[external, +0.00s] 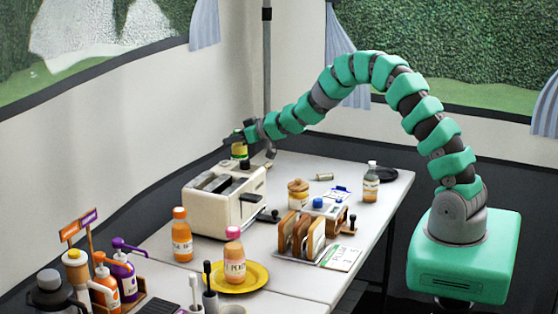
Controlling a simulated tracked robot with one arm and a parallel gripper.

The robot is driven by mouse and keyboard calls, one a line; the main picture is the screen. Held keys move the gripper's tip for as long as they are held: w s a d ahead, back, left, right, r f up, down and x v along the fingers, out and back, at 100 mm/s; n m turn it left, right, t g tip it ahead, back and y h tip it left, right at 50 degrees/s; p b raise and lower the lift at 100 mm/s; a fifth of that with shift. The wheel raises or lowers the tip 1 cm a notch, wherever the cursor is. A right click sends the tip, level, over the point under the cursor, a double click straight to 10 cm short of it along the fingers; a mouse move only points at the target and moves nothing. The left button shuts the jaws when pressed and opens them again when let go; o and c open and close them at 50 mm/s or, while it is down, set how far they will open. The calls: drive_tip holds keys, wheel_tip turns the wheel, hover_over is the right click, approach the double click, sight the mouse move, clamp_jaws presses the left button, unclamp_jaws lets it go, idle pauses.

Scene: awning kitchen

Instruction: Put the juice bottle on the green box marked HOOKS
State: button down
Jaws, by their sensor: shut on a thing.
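My gripper (243,136) is at the far end of the table, behind the white toaster. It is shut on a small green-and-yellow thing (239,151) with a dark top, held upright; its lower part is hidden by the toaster. I cannot tell whether this is the juice bottle. An orange bottle with an orange cap (182,240) stands in front of the toaster. An orange bottle with a pink cap (234,264) stands on a yellow plate. I make out no green box marked HOOKS.
The white toaster (215,208) stands mid-table. A wooden rack (300,232), a lidded jar (298,194) and a clear bottle with an orange label (371,188) are to its right. Pump bottles (122,275) crowd the near left. The far right tabletop has some free room.

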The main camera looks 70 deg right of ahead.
drive_tip(key=shift+f, duration=0.6)
drive_tip(key=c, duration=1)
unclamp_jaws()
drive_tip(key=v, duration=1.2)
drive_tip(key=shift+s, duration=0.1)
